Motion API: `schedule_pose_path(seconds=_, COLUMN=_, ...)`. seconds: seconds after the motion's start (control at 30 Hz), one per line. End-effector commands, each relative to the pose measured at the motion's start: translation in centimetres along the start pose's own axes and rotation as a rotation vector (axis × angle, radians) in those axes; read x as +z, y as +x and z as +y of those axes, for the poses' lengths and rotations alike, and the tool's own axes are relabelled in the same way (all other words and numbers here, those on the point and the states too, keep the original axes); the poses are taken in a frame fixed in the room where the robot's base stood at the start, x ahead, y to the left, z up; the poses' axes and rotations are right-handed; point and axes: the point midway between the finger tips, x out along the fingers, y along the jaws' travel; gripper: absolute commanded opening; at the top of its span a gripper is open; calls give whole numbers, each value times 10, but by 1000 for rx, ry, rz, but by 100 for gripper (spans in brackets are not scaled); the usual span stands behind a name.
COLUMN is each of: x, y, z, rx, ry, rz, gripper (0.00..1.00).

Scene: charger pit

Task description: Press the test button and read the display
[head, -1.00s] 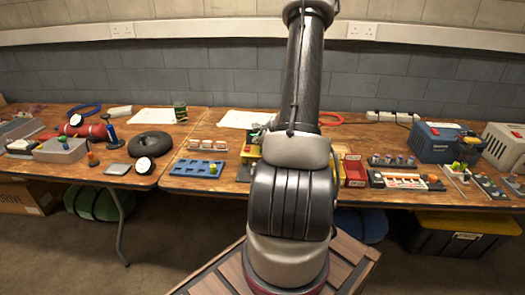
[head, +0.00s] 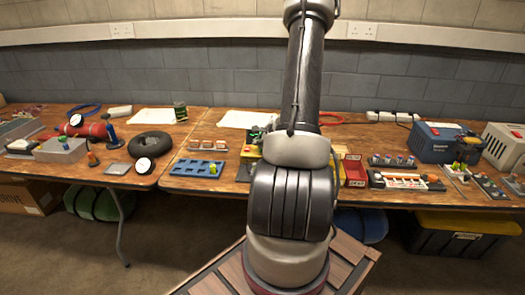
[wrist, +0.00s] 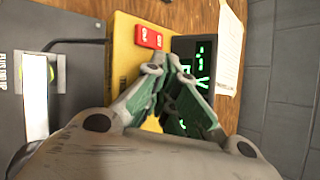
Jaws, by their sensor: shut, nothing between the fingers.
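A yellow unit (wrist: 124,62) fills the middle of the wrist view. It carries a red block (wrist: 148,37) with white markings and a dark display (wrist: 206,48) with lit green characters. My gripper (wrist: 172,62) is shut and empty, its fingertips over the unit between the red block and the display. The fingers hide part of the display, so I cannot read its full text. I cannot tell whether the tips touch anything, and no test button is clearly identifiable. In the head view my arm hides most of the yellow unit (head: 243,172).
A dark grey case (wrist: 62,30) with a white label lies left in the wrist view, and a white sheet (wrist: 230,45) lies right. In the head view, a blue tray (head: 192,168) stands left of my arm and red bins (head: 354,171) stand right.

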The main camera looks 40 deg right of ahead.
Motion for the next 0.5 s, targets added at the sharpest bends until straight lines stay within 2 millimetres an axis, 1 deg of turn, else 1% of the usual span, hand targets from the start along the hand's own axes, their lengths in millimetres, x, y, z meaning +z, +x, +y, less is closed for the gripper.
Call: schedule_pose_path(seconds=0.5, x=-3, y=4, z=3, rx=0, ry=-1, rz=0, gripper=0)
